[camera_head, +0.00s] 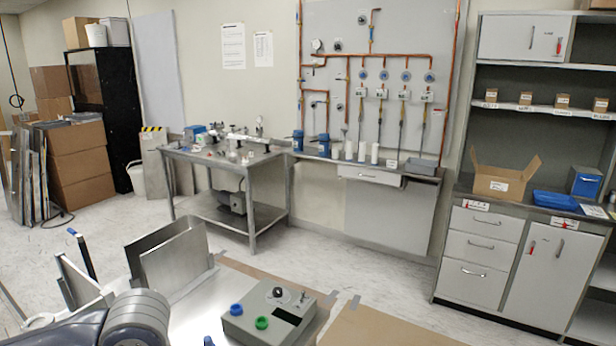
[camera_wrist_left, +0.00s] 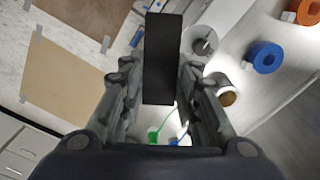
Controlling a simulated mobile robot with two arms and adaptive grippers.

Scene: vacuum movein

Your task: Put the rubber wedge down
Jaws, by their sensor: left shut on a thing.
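The rubber wedge (camera_wrist_left: 163,45) is a black, narrow block in the left wrist view. My left gripper (camera_wrist_left: 160,80) is shut on it, one finger on each long side. The wedge's far end sticks out beyond the fingertips. Whether it touches anything beneath cannot be told. In the head view only part of my left arm shows at the bottom left; the gripper and wedge are not visible there. My right gripper is in neither view.
A shiny metal surface (camera_head: 190,318) holds a grey control box (camera_head: 250,322) with blue and green knobs, and upright metal plates (camera_head: 178,258). A blue ring (camera_wrist_left: 264,57) and an orange ring (camera_wrist_left: 306,12) lie right of the wedge. A workbench (camera_head: 222,160) stands behind; floor between is open.

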